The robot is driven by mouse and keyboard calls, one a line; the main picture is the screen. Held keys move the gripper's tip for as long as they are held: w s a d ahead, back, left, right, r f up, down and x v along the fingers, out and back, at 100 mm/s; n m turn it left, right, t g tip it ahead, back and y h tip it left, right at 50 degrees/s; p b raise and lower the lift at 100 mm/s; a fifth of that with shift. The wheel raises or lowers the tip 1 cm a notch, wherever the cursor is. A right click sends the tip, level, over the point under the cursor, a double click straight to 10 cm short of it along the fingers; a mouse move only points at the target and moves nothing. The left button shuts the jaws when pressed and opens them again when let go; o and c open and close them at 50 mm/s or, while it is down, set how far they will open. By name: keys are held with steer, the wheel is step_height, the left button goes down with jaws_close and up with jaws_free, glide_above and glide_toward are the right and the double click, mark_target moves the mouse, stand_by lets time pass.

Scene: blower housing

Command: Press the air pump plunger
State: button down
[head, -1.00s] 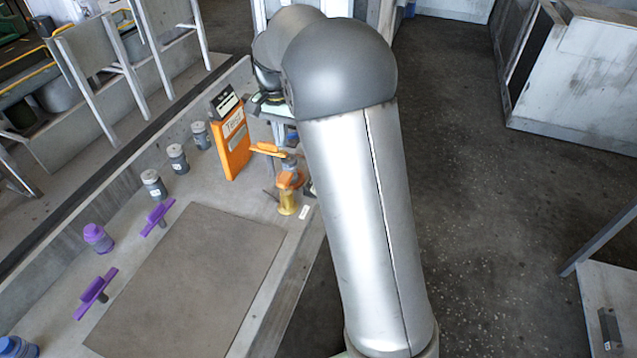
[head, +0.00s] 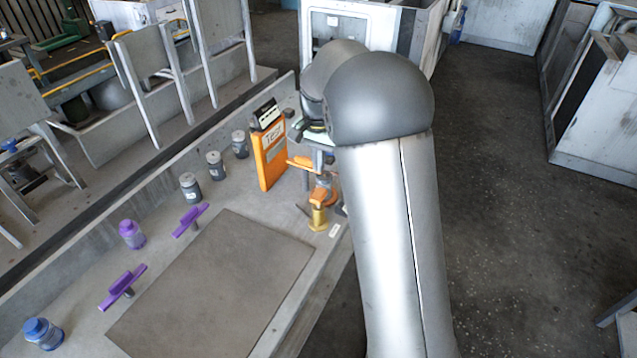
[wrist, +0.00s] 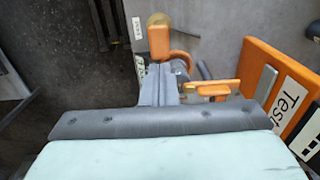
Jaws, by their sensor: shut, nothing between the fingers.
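The orange device with a brass-yellow cylinder (head: 318,218), which I take for the air pump, stands at the bench's right edge in the head view. An orange bar (head: 300,162) sticks out to its left, higher up. In the wrist view I see an orange block (wrist: 159,42) with a round brass end beyond it, and an orange handle (wrist: 219,90). My gripper (wrist: 158,70) is shut and empty, its fingertips close to the orange block; I cannot tell whether they touch. In the head view my arm partly hides this spot.
An orange "Test" case (head: 270,154) stands just left of the device. Several capped jars (head: 191,187) and two purple-handled pieces (head: 122,287) line the bench. A flat grey mat (head: 215,285) lies clear in front.

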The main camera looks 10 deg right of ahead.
mark_target(319, 194)
step_height(319, 194, down, 8)
steer(key=shift+r+p, duration=0.1)
steer(key=shift+p, duration=0.65)
step_height(319, 194, down, 4)
steer(key=b, duration=0.2)
steer(key=shift+r+b, duration=0.15)
steer(key=shift+b, duration=0.2)
steer(key=shift+s+r, duration=0.1)
steer(key=shift+r, duration=0.1)
step_height(319, 194, up, 14)
steer(key=p, duration=0.1)
